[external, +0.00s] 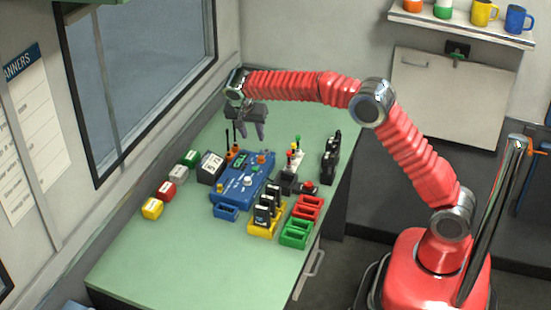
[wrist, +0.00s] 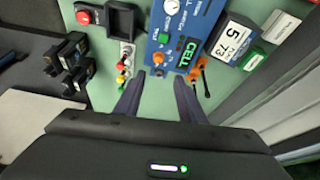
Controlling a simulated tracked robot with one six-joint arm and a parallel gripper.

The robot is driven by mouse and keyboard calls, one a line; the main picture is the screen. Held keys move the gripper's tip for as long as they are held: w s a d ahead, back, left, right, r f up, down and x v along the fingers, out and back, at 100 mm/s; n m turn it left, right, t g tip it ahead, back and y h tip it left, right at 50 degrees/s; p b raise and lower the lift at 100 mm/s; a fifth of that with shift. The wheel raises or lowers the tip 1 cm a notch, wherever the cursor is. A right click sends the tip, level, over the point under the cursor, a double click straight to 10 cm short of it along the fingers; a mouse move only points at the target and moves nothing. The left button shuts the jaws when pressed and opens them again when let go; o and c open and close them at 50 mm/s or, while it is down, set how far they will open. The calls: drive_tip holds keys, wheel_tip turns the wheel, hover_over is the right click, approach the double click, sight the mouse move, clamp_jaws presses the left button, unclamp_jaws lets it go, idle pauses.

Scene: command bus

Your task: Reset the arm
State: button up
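My red arm (external: 415,160) reaches left from its base over the green bench. My gripper (external: 252,131) points down above the far part of the bench, near the blue device. Its two fingers (wrist: 158,98) show in the wrist view, spread apart with nothing between them. The blue device (external: 243,178) lies below and in front of the gripper in the external view. It also shows in the wrist view (wrist: 184,20), beyond the fingertips.
Yellow (external: 252,233), red (external: 309,215) and green (external: 295,240) trays stand at the bench front. Coloured blocks (external: 152,208) line the left side. Black items (external: 331,150) stand at the right. The bench's front left is clear. A window (external: 140,70) is behind.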

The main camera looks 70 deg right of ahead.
drive_tip(key=s+a+f+n+y, duration=0.1)
drive_tip(key=s+a+f+n, duration=0.3)
drive_tip(key=s+n, duration=0.3)
drive_tip(key=s+a+r+n+t+y, duration=0.1)
drive_tip(key=s+a+r+n+t, duration=0.1)
drive_tip(key=s, duration=0.9)
drive_tip(key=s+a+r+n+t+y, duration=0.1)
drive_tip(key=s+a+r+n, duration=0.3)
drive_tip(key=s, duration=0.7)
drive_tip(key=s+a+r+n+t+y, duration=0.1)
drive_tip(key=s+a+r+n+t, duration=0.1)
drive_tip(key=s+a+r+n, duration=0.2)
drive_tip(key=s+a+r, duration=0.1)
drive_tip(key=s+a, duration=0.2)
drive_tip(key=s, duration=0.4)
drive_tip(key=shift+s+t, duration=0.15)
drive_tip(key=shift+t, duration=0.15)
idle(1.7)
